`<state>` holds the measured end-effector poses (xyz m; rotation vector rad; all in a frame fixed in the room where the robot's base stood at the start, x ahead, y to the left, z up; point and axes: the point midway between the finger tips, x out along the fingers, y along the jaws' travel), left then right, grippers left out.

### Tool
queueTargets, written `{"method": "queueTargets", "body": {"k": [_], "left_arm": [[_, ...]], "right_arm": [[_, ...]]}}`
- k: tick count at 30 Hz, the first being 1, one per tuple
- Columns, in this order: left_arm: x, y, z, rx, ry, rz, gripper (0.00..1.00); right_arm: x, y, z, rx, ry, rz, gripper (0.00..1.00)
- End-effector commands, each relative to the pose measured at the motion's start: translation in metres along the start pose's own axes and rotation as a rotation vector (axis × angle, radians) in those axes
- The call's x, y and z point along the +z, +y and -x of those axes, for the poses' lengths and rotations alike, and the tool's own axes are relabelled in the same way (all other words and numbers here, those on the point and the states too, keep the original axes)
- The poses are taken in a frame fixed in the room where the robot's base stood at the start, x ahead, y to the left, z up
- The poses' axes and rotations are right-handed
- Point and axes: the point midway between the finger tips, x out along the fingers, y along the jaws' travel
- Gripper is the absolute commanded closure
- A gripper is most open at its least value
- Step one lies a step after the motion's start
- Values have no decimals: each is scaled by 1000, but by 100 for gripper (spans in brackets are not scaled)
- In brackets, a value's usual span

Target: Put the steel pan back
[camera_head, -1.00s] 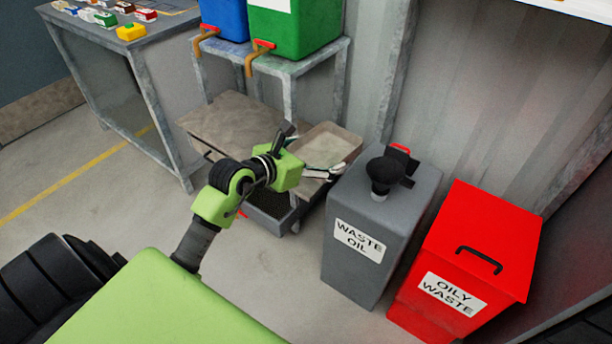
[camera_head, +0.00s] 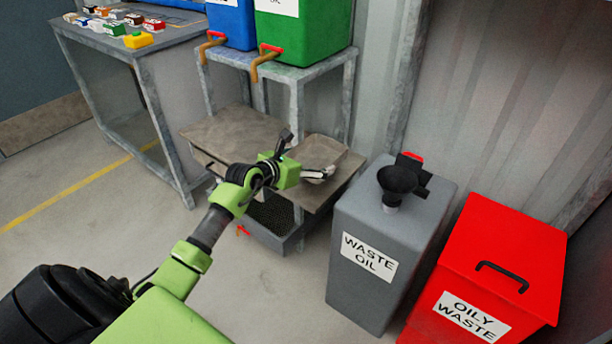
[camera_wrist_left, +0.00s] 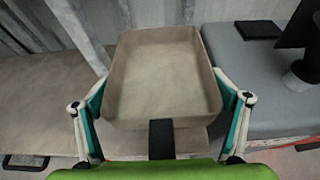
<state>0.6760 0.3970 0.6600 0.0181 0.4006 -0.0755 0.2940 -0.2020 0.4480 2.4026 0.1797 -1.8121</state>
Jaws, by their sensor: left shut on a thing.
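The steel pan (camera_head: 330,150) is a shallow, rectangular, beige-grey tray at the right end of a low metal bench (camera_head: 236,128). My left gripper (camera_head: 318,174) is shut on its near end. In the left wrist view the pan (camera_wrist_left: 165,75) shows its empty inside, level or nearly so, with the fingers of my left gripper (camera_wrist_left: 160,105) against its left and right walls. I cannot tell whether the pan rests on the bench top or hangs just above it. My right gripper is not in view.
A grey waste oil container (camera_head: 385,245) with a black funnel (camera_head: 398,181) stands close right of the bench. A red oily waste bin (camera_head: 490,262) is beyond it. A rack (camera_head: 290,72) with blue and green tanks stands behind. The floor at left is clear.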

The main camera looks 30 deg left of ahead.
Motion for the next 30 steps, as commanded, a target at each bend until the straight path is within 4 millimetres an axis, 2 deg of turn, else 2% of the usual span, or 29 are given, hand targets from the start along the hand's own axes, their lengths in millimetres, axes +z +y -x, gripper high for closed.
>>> {"method": "queueTargets", "body": {"k": [6,12,17,22,30], "left_arm": [[-17,16,-20,2,-4,0,50],[-23,24,-29,1,-5,-1,50],[-28,28,-34,2,-5,0,50],[-54,27,-45,1,-4,0,50],[-54,27,-45,1,-5,-1,50]], "right_arm": [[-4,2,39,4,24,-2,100],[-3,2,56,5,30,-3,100],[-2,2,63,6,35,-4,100],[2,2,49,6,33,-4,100],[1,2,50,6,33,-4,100]]}}
